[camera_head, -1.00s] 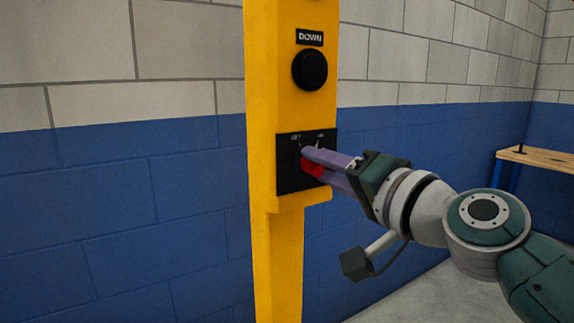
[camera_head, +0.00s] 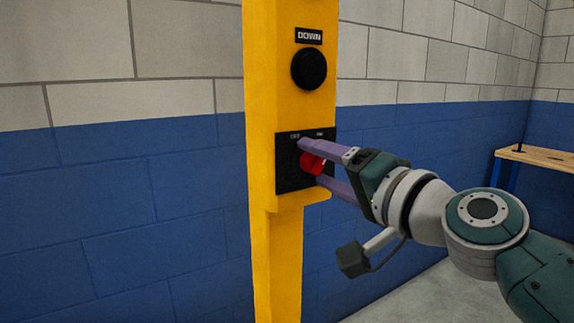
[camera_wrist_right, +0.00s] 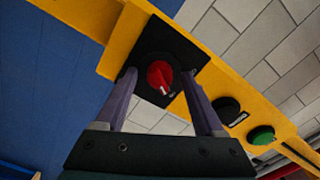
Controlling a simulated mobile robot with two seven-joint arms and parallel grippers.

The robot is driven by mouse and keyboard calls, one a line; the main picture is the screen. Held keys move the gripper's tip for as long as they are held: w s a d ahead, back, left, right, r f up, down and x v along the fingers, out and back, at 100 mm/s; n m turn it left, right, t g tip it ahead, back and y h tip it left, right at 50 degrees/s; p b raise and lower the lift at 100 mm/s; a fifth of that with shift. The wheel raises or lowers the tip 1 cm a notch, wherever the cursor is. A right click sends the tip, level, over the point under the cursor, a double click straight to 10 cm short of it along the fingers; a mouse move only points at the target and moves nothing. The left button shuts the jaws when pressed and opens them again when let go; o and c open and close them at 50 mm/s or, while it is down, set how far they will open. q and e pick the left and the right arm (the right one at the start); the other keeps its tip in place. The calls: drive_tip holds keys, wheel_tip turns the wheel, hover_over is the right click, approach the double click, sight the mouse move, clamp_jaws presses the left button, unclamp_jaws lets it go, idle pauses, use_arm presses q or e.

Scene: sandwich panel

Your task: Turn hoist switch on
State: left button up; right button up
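The hoist switch is a red rotary knob (camera_head: 311,163) on a black plate (camera_head: 287,178) low on the yellow post. In the right wrist view the red knob (camera_wrist_right: 160,77) sits between my fingers, with a pale mark pointing toward the lower part of the plate. My right gripper (camera_head: 316,165) is open, with one purple finger above the knob and one below it. I see a gap between the fingers and the knob in the wrist view. The plate's labels are too small to read surely. My left gripper is not in view.
A black button (camera_head: 309,68) under a "DOWN" label is above the plate. A green button (camera_wrist_right: 261,135) shows further along the yellow post (camera_head: 284,240). A blue and grey block wall (camera_head: 120,200) stands behind. A wooden bench (camera_head: 545,163) is at the right.

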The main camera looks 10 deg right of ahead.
drive_tip(key=shift+s, duration=0.1)
drive_tip(key=shift+s+d, duration=0.15)
drive_tip(key=shift+s, duration=0.1)
drive_tip(key=v, duration=0.9)
drive_tip(key=shift+p, duration=0.3)
drive_tip(key=shift+s, duration=0.1)
